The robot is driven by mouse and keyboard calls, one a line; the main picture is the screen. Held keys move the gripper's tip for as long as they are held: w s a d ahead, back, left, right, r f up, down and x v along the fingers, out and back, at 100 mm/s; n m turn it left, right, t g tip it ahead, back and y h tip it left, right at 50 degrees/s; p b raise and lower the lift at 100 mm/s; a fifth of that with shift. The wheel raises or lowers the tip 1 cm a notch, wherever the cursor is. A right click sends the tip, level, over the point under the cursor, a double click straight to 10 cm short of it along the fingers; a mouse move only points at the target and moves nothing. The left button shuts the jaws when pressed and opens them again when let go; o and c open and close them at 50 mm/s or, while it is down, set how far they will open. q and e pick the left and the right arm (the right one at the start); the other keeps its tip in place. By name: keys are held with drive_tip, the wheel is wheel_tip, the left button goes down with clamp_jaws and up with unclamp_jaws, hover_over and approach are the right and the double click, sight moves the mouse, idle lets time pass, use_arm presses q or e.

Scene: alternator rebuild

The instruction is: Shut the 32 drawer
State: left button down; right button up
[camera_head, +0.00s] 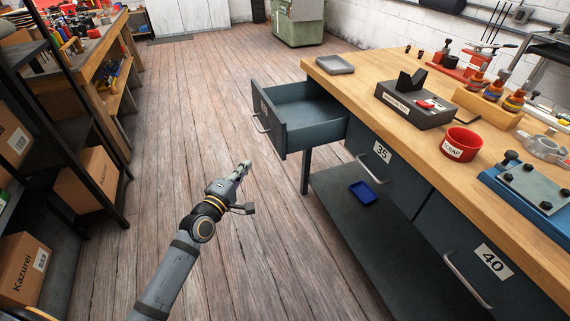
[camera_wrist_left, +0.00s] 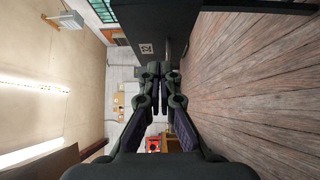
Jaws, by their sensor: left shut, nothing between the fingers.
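A dark grey-blue drawer (camera_head: 282,128) at the far end of the workbench is pulled well out and looks empty. Its front, with a bar handle (camera_head: 260,122), faces left; no number on it can be read from here. The drawers marked 35 (camera_head: 382,152) and 40 (camera_head: 491,261) are shut. My left gripper (camera_head: 243,168) is shut and empty, over the floor to the left of the bench, apart from the open drawer and nearer to me. My right gripper is out of view.
The wooden bench top (camera_head: 350,88) carries a grey tray (camera_head: 334,65), a red scrap bowl (camera_head: 461,144) and fixtures. A lower shelf (camera_head: 335,205) holds a blue tray (camera_head: 363,192). A rack with cardboard boxes (camera_head: 85,188) stands left. The floor (camera_head: 190,110) between is clear.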

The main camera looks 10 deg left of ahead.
use_arm(q)
drive_tip(key=b, duration=0.3)
approach(277, 137)
drive_tip(key=w+a, duration=0.2)
drive_tip(key=w, duration=0.1)
drive_tip(key=shift+w+d, duration=1.3)
drive_tip(key=shift+d, duration=0.3)
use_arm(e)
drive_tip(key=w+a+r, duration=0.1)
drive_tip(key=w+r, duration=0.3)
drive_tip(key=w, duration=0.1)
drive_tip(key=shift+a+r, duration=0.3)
